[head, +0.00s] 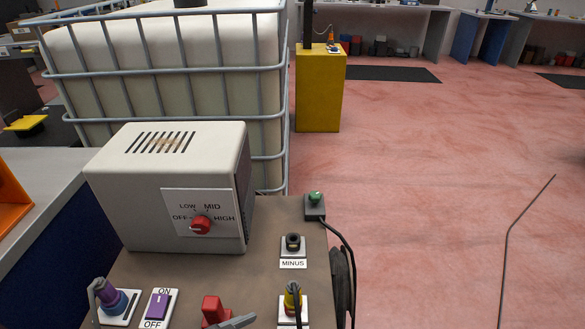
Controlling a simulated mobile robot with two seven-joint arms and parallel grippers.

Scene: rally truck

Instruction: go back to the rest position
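Neither of my grippers shows in the head view. A cream box (165,185) with a vented top stands on a brown bench top (265,265). Its front has a red knob (201,225) amid the labels OFF, LOW, MID and HIGH; I cannot tell its exact setting. A purple ON/OFF switch (158,305) and a purple plug (110,297) are at the front left. A red piece (214,310) is partly cut off at the bottom edge.
A caged white tank (170,80) stands behind the bench. A yellow cabinet (319,90) is farther back. A green-topped button (315,199) with a black cable sits at the bench's right corner. The pink floor (430,190) on the right is mostly clear, with a thin dark line.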

